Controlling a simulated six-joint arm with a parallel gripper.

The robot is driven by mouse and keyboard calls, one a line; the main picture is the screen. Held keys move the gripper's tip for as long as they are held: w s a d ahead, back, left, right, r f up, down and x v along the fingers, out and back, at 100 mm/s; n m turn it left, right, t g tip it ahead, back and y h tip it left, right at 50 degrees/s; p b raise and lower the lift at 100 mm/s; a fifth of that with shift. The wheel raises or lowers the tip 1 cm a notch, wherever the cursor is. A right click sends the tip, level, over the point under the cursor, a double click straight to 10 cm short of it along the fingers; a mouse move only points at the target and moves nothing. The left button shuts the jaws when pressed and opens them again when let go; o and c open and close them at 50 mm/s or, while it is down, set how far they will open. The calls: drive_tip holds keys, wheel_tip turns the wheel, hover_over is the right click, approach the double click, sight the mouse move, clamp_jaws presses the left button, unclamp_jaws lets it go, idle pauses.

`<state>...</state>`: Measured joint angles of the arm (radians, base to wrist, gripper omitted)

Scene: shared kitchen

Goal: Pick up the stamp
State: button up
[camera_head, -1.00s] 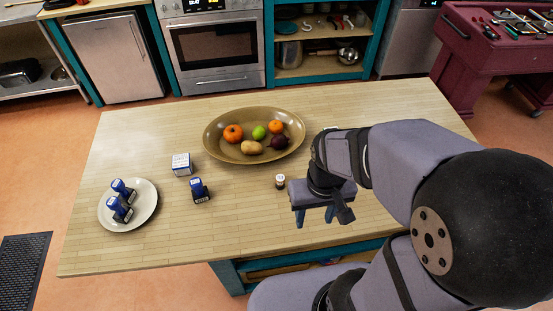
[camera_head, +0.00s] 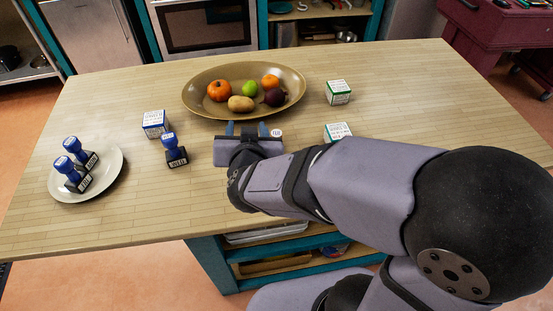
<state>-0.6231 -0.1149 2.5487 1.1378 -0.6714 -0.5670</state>
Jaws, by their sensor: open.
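A blue-handled stamp with a black base (camera_head: 174,151) stands upright on the wooden table, left of my gripper. Two more stamps, one at the back (camera_head: 80,152) and one in front (camera_head: 73,174), stand on a white plate (camera_head: 107,181) at the table's left. My gripper (camera_head: 247,130) is open, its two blue fingers pointing away toward the fruit bowl. It is to the right of the lone stamp and apart from it.
A blue-and-white box (camera_head: 155,124) stands just behind the lone stamp. A large oval bowl (camera_head: 203,106) of fruit is beyond my gripper. Green-and-white boxes stand at the right, one farther back (camera_head: 338,91) and one nearer (camera_head: 338,131), partly behind my arm. The table's front left is clear.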

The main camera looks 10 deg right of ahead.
sight(277, 133)
drive_tip(key=s+d+f+h+b, duration=0.1)
drive_tip(key=d+f+m+h+b, duration=0.1)
drive_tip(key=h+b, duration=0.1)
drive_tip(key=s+d+f+m+h+b, duration=0.1)
drive_tip(key=f+b, duration=0.1)
drive_tip(key=shift+s+d+f+t, duration=0.1)
drive_tip(key=shift+s+d+t, duration=0.2)
drive_tip(key=shift+d, duration=0.1)
drive_tip(key=shift+s+d+h, duration=0.35)
drive_tip(key=shift+d+h, duration=0.1)
drive_tip(key=shift+h, duration=0.15)
drive_tip(key=shift+b+x, duration=0.8)
drive_tip(key=shift+x, duration=2.85)
drive_tip(key=shift+f, duration=0.1)
drive_tip(key=c, duration=1.2)
